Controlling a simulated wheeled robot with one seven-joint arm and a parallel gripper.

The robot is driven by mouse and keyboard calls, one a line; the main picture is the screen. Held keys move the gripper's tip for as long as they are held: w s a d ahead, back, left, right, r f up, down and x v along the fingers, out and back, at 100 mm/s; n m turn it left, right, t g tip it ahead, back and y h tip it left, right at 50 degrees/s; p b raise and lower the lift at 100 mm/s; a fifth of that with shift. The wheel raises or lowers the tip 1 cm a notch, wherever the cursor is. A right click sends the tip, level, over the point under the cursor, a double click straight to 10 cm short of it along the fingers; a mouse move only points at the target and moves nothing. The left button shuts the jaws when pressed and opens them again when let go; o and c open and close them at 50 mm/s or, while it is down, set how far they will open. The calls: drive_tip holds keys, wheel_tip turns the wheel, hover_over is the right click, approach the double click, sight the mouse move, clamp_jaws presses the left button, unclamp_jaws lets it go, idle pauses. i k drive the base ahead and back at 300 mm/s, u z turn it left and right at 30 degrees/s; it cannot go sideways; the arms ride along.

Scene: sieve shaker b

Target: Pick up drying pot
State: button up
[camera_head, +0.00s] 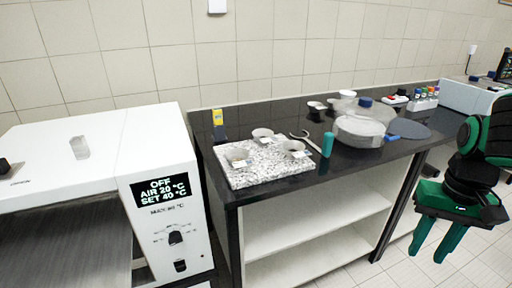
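Three small grey pots stand on a speckled granite slab (235,182) at the left end of the black bench: a left pot (238,154), a back pot (262,133) and a right pot (294,146). Small light labels show at them, too small to read. I cannot tell which of them is the drying pot. My gripper (429,252) hangs at the far right with its two green fingers pointing down and apart. It is empty, in front of the bench and well away from the slab.
A white oven (160,150) stands left of the bench, its display reading OFF. Metal tongs (306,141), a green cylinder (327,145) and a large clear lidded vessel (360,130) stand right of the slab. A bottle rack (423,104) is further right.

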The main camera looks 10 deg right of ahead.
sight(293, 149)
drive_tip(key=i, duration=1.1)
drive_tip(key=z, duration=1.65)
drive_tip(key=k, duration=0.65)
drive_tip(key=z, duration=0.05)
